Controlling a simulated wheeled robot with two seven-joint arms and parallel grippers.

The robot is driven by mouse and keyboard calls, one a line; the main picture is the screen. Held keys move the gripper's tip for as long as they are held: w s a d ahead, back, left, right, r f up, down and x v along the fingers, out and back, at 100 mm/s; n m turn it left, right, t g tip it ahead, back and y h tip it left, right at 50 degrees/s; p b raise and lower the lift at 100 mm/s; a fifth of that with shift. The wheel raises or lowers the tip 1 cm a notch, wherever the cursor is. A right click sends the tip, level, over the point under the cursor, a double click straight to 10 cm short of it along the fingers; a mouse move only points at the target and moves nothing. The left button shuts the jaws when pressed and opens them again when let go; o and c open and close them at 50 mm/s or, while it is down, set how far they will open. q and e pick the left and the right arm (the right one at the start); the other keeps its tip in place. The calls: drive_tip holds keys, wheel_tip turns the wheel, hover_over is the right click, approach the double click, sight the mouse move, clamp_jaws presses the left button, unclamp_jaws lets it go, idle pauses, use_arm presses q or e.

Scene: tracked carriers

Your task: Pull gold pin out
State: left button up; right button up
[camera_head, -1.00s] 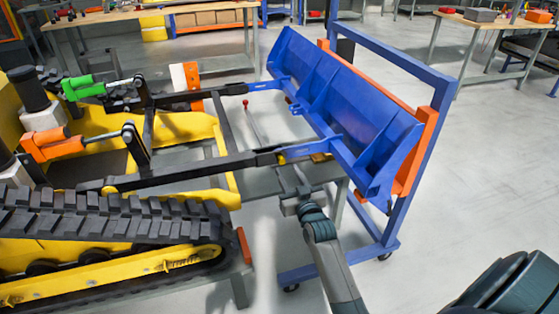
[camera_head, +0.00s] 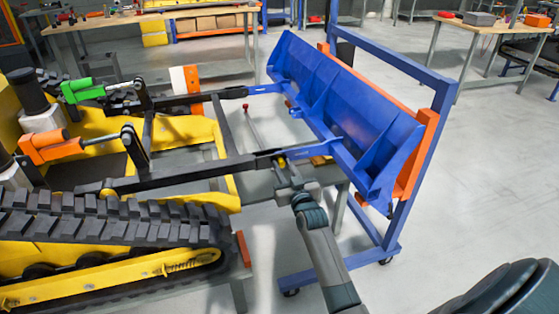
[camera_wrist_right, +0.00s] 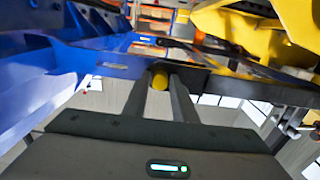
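The gold pin (camera_wrist_right: 158,80) shows as a round yellow end between my right fingertips in the right wrist view. In the head view the pin (camera_head: 281,161) is a small gold spot where the near black loader arm (camera_head: 190,173) meets the blue bucket's bracket (camera_head: 313,150). My right gripper (camera_head: 285,178) comes up from below to this joint. Its fingers (camera_wrist_right: 160,88) lie close on both sides of the pin, with no clear gap, and look shut on it. The pin's far part is hidden in the joint. My left gripper is not in view.
The blue bucket (camera_head: 340,110) leans on a wheeled blue and orange rack (camera_head: 430,120). The yellow tracked carrier (camera_head: 110,265) stands at left. A grey stand (camera_head: 257,187) is under the joint. A red-knobbed rod (camera_head: 247,110) rises behind. Open floor lies at right.

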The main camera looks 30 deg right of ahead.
clamp_jaws()
drive_tip(key=shift+s, duration=0.1)
drive_tip(key=shift+s+a+p, duration=0.15)
drive_tip(key=shift+s+p, duration=0.25)
drive_tip(key=shift+s, duration=0.1)
drive_tip(key=shift+s, duration=0.2)
drive_tip(key=shift+s+a+p, duration=0.1)
drive_tip(key=shift+s+p, duration=0.3)
drive_tip(key=shift+s, duration=0.1)
drive_tip(key=shift+s+a, duration=0.1)
drive_tip(key=shift+s, duration=0.15)
drive_tip(key=shift+p+v, duration=1.5)
drive_tip(key=shift+v, duration=0.65)
drive_tip(key=shift+s, duration=0.35)
